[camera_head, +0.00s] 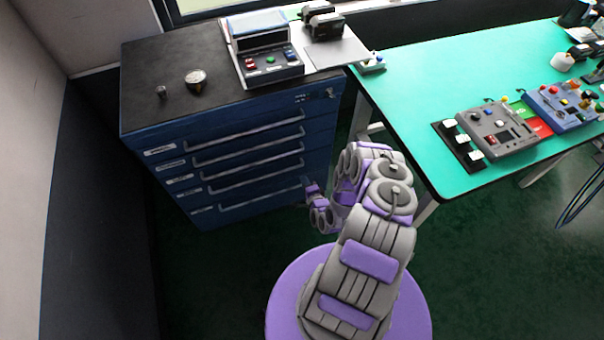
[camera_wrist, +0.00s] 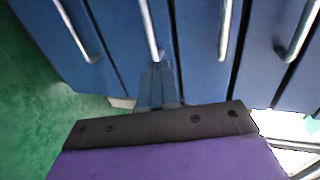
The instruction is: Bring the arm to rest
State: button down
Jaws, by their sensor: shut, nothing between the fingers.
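My arm, grey and purple, is folded up over its round purple base in the head view. My gripper (camera_head: 314,190) is at the end of the folded arm, in front of the blue drawer cabinet (camera_head: 250,152) and left of the table leg. In the wrist view my gripper (camera_wrist: 157,85) shows as dark fingers close together, with nothing between them. The cabinet's drawer fronts (camera_wrist: 190,50) and their silver handles fill the upper part of that view. I cannot tell the exact gap between the fingers and the drawers.
A green-topped table (camera_head: 420,80) stands right of the cabinet, its corner near my arm. Control boxes (camera_head: 497,128) lie on it. A console (camera_head: 265,50) and a small round metal part (camera_head: 196,79) sit on the cabinet. Dark green floor (camera_head: 210,270) is clear at lower left.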

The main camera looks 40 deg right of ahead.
jog(key=shift+s+d+r, duration=0.1)
jog(key=shift+s+r, duration=0.05)
jog(key=shift+s, duration=0.8)
